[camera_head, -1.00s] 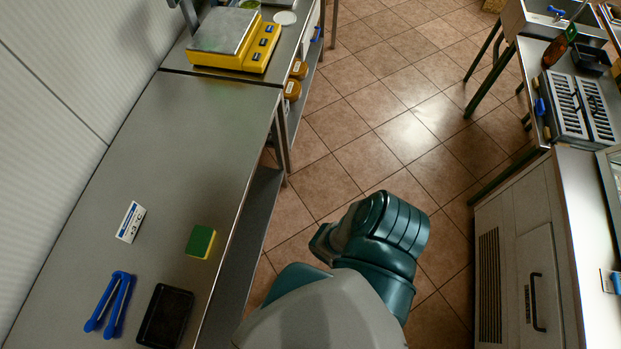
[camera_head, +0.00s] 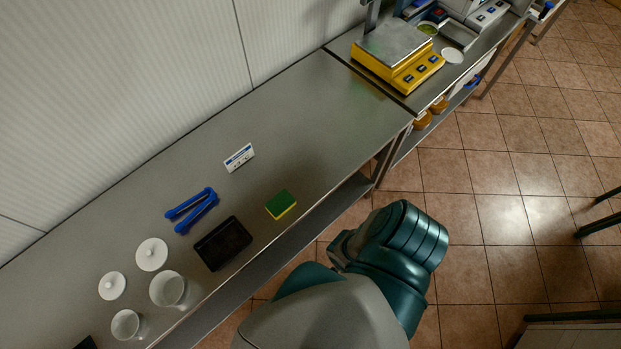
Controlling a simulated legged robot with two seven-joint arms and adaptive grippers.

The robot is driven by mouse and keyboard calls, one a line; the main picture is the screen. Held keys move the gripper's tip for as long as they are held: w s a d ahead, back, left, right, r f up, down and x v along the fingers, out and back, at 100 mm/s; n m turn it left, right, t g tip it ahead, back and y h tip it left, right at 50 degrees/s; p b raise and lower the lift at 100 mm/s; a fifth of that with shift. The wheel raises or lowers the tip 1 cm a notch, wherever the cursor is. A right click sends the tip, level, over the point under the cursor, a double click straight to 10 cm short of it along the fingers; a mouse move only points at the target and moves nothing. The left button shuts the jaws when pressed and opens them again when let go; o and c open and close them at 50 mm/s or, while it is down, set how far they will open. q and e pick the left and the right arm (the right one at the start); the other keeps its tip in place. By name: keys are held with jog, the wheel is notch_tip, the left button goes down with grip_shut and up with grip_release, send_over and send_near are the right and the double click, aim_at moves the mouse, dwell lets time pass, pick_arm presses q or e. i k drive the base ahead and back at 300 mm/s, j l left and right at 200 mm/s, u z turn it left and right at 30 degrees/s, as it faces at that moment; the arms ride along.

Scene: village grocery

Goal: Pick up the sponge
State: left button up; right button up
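The sponge (camera_head: 281,204), green on top with a yellow layer below, lies on the steel table (camera_head: 300,130) near its front edge. It sits just right of a black tray (camera_head: 222,243), apart from it. One teal and grey arm of mine is in the lower middle of the head view, over the floor in front of the table. Its gripper fingers do not show, and no other gripper is in view. Nothing touches the sponge.
Blue tongs (camera_head: 192,209) and a small white sign (camera_head: 239,157) lie behind the tray. Glass jars (camera_head: 168,289) and white lids (camera_head: 151,254) stand at the left. A yellow scale (camera_head: 398,56) is at the back right. The table between sign and scale is clear.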

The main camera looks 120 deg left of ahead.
aim_at(281, 203)
jog(key=l+u, duration=0.2)
jog(key=u, duration=3.9)
